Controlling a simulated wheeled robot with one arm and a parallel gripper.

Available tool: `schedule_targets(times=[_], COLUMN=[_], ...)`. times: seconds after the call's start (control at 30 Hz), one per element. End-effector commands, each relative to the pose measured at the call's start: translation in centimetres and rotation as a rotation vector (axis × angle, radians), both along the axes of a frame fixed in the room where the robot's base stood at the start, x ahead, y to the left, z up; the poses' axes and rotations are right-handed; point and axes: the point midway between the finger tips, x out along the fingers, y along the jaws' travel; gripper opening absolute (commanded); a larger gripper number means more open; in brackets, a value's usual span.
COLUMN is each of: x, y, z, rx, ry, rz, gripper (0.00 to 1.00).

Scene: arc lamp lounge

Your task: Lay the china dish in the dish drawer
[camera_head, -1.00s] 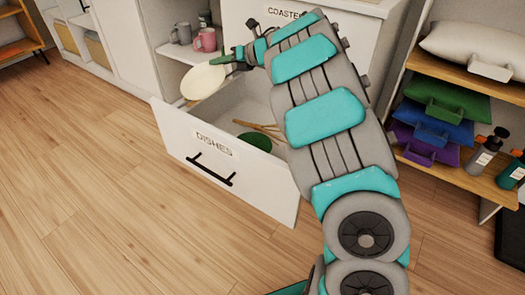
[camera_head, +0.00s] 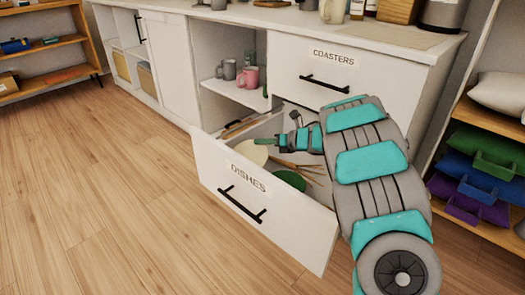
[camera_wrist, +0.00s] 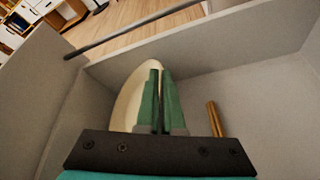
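The cream china dish (camera_head: 253,152) is inside the open dish drawer, whose front (camera_head: 262,190) reads DISHES. My gripper (camera_head: 276,142) reaches into the drawer from the right and is at the dish's edge. In the wrist view, the green fingers (camera_wrist: 159,100) are close together on the dish (camera_wrist: 130,98), which stands tilted between the drawer walls (camera_wrist: 250,45). Whether the dish touches the drawer floor cannot be told.
A green bowl (camera_head: 288,181) and wooden utensils (camera_head: 306,171) lie in the drawer, right of the dish. The shut coasters drawer (camera_head: 333,75) is above. The floor (camera_head: 110,200) at left is clear.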

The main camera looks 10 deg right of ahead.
Motion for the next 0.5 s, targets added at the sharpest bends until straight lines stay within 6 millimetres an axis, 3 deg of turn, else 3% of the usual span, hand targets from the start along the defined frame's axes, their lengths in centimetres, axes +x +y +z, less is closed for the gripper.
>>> schedule_targets(times=[0.2, 0.5], x=[0.0, 0.0], y=[0.1, 0.0], z=[-2.9, -3.2], rx=[0.002, 0.0], ry=[0.0, -0.001], rz=[0.0, 0.0], gripper=[0.0, 0.0])
